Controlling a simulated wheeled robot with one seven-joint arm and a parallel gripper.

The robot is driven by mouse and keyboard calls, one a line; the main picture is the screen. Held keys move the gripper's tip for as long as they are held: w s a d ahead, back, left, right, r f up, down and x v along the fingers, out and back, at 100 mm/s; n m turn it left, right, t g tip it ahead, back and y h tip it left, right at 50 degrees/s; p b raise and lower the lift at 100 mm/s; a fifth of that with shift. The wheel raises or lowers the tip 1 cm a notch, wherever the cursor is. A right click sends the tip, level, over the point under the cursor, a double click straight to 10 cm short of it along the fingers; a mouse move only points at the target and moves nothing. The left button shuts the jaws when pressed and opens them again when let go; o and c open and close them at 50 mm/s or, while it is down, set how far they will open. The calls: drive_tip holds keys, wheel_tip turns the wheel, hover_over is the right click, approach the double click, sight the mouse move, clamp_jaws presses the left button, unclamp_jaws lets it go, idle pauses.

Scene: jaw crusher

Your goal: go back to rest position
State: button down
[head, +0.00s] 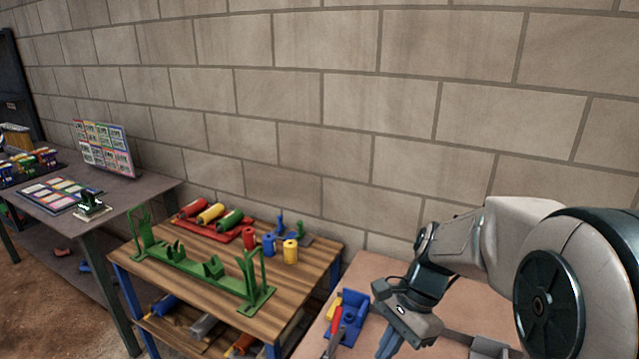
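My arm comes in from the right side of the head view and bends down at the wrist. My gripper (391,343) points downward over the pinkish-tan table (455,346) at the lower right. Its bluish fingers run toward the bottom edge of the picture, so whether they are open or shut does not show. A blue holder (351,305) with a yellow piece and a red-handled tool (337,322) is on this table, just left of my gripper and apart from it.
A wooden table (165,262) in the middle carries a green stand (190,262), red, yellow and green cylinders on a red tray (208,229), and smaller blue and yellow pieces. A grey table (95,205) with cards stands at the left. A block wall (330,95) closes the back.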

drive_tip(key=s+d+r+n+t+h, duration=0.3)
drive_tip(key=s+n, duration=0.5)
drive_tip(key=n, duration=0.4)
drive_tip(key=shift+r+t+h, duration=0.6)
drive_tip(key=shift+r+t, duration=0.25)
drive_tip(key=shift+t, duration=0.55)
